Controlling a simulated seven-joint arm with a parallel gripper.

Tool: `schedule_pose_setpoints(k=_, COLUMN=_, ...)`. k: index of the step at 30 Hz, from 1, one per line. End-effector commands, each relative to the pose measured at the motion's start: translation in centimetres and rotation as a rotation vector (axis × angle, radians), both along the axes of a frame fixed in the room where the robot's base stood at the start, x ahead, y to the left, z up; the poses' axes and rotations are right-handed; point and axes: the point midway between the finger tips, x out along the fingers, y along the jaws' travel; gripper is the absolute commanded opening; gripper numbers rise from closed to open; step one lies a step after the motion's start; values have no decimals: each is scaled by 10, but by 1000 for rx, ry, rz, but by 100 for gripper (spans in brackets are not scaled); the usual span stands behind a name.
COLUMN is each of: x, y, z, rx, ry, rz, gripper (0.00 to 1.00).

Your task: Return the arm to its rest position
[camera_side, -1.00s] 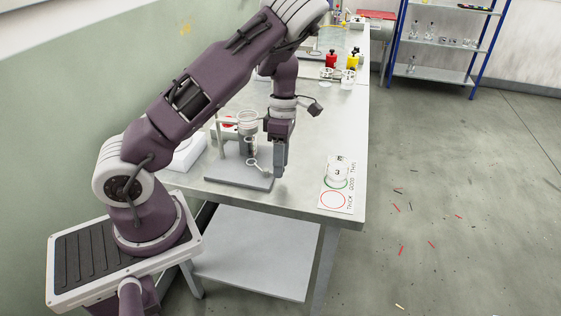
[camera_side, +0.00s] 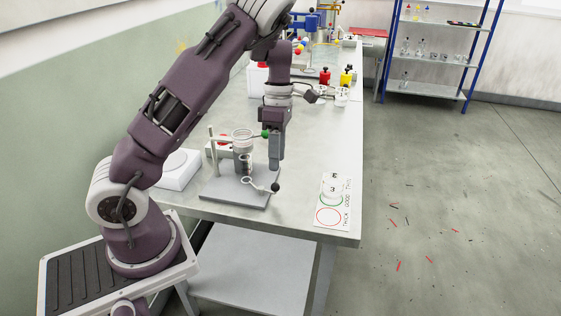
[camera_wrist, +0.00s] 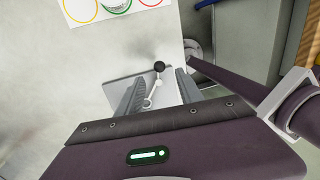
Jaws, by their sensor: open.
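My gripper (camera_side: 276,168) points down above the right side of the nozzle gantry. The gantry has a grey base plate (camera_side: 225,193), a post (camera_side: 212,146) and a clear cup (camera_side: 242,137) in its holder. A white lever with a ring (camera_side: 258,183) ends in a black ball (camera_side: 276,187) just below my fingertips. A green ball (camera_side: 265,134) shows beside the cup. In the wrist view my fingers (camera_wrist: 160,84) are apart, with the lever and its black ball (camera_wrist: 159,66) showing between and beyond them. Nothing is held.
A white card with printed circles (camera_side: 327,217) lies at the table's front right, with a white cup marked 3 (camera_side: 332,184) on it. A white device (camera_side: 177,170) stands left of the plate. Red (camera_side: 324,76) and yellow (camera_side: 346,78) bottles stand farther back.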

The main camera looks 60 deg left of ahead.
Motion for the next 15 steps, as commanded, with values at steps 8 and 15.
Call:
schedule_pose_setpoints(k=8, x=-54, y=-100, z=101, rx=-205, ry=-344, rz=-816, gripper=43)
schedule_pose_setpoints(k=15, x=-153, y=-154, z=161, rx=138, ry=-583, rz=-1867, gripper=43)
